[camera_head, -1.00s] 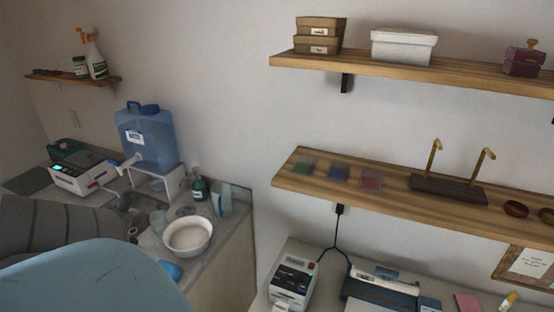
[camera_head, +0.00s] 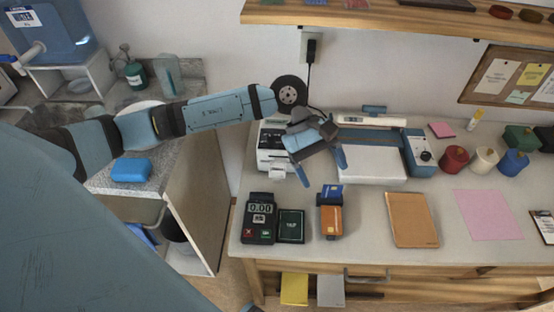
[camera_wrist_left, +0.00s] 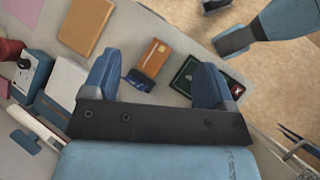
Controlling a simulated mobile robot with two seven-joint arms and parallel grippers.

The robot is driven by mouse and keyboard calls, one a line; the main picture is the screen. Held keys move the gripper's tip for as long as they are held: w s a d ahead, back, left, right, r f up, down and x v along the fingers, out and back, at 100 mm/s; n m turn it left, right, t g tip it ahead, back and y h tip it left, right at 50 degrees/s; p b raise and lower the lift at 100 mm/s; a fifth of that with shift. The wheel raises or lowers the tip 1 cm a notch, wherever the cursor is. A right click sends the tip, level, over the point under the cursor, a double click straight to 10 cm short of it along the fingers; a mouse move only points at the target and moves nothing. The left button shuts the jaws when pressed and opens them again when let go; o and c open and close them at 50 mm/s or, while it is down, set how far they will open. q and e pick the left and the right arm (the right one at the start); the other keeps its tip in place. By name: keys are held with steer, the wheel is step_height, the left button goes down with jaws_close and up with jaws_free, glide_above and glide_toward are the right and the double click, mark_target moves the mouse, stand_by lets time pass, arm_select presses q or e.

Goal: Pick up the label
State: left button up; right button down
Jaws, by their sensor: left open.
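A small white label (camera_head: 277,172) sticks out of the front of the white label printer (camera_head: 271,150) at the left of the worktable. My left gripper (camera_head: 322,164) is open and empty, just right of the printer and above the table, with its fingers pointing down. In the left wrist view my left gripper's fingers (camera_wrist_left: 160,65) stand wide apart with nothing held between them. I cannot make out the label in that view.
A card reader (camera_head: 260,218), a dark green card box (camera_head: 291,226) and an orange card holder (camera_head: 330,212) stand at the front. A brown notebook (camera_head: 412,220) lies further right. Bare tabletop lies between them.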

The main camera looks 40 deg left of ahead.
arm_select(q)
steer(key=w+a+m+t+y+b, duration=0.4)
steer(key=a+y, duration=0.4)
steer(key=a, duration=0.7)
steer(key=g+p, duration=0.1)
glide_above(278, 169)
steer(key=f, duration=0.7)
steer(key=shift+w+a+f, duration=0.25)
steer(key=shift+w+a, duration=0.05)
steer(key=shift+w, duration=0.05)
steer(key=shift+f, duration=0.5)
steer(key=f, duration=0.3)
steer(key=f+p, duration=0.1)
steer(key=shift+s+d+f, duration=0.25)
steer(key=shift+s+f, duration=0.15)
steer(key=shift+f, duration=0.15)
steer(key=shift+f+b, duration=0.1)
steer(key=shift+b, duration=0.2)
steer(key=shift+f, duration=0.15)
